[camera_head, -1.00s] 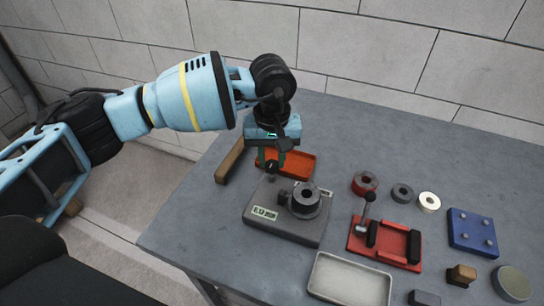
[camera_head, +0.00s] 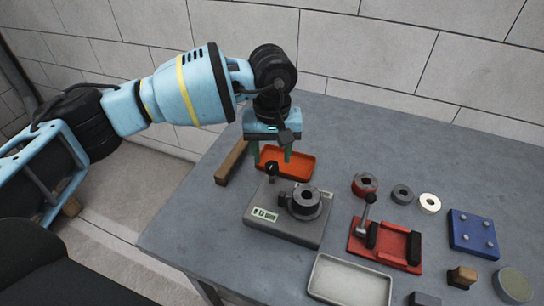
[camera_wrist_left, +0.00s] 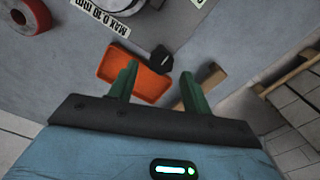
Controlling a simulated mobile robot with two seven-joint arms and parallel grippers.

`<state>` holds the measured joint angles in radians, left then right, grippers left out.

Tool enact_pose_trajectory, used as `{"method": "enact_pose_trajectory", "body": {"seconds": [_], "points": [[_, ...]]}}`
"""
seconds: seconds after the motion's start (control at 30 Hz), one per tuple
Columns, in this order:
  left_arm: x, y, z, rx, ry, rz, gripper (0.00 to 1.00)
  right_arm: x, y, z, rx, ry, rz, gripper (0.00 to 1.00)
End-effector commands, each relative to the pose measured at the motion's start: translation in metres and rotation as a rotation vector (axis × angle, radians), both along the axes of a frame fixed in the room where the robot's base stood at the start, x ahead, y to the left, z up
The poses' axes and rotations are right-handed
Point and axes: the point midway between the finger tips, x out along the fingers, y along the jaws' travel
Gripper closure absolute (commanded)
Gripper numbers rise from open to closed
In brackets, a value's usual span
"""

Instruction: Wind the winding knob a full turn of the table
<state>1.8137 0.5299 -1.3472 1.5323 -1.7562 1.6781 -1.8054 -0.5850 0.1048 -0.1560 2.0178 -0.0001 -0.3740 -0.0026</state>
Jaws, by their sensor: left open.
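The grey metal block (camera_head: 275,228) with a white label stands on the table, and a dark round turntable (camera_head: 308,199) with a centre hole sits on top. A small black winding knob (camera_head: 272,171) stands up at the block's back left; it also shows in the left wrist view (camera_wrist_left: 160,58). My left gripper (camera_head: 272,154) is open and empty, above and behind the knob, with its green fingers pointing down. In the left wrist view, the knob appears between and just beyond the fingertips (camera_wrist_left: 158,69). My right gripper is not in view.
An orange tray (camera_head: 300,163) lies behind the block, with a wooden bar (camera_head: 231,162) at its left. A red fixture (camera_head: 385,262) with a lever, a white tray (camera_head: 350,280), several rings and a blue pegged plate (camera_head: 473,231) lie right and in front. The back right is clear.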

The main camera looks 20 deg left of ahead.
Motion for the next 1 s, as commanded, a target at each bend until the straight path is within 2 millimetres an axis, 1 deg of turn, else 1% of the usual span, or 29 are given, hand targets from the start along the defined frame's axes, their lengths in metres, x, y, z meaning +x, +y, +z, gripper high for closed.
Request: {"method": "enact_pose_trajectory", "body": {"seconds": [0.03,0.2,0.3,0.4,0.53,1.0], "points": [[0.000,0.000,0.009,-0.001,-0.004,-0.001,0.51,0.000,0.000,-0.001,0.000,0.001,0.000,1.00],[0.000,0.000,0.036,0.000,-0.002,-0.001,0.51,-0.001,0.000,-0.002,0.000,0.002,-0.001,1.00],[0.000,0.000,0.048,-0.001,-0.001,0.000,0.51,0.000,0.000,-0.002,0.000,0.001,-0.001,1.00],[0.000,0.000,0.056,0.000,-0.001,0.000,0.51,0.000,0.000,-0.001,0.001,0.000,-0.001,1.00],[0.000,0.000,0.060,0.000,0.001,0.000,0.51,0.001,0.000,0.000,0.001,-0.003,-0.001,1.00],[0.000,0.000,0.060,0.000,0.001,0.000,0.51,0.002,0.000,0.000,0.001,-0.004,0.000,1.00]]}}
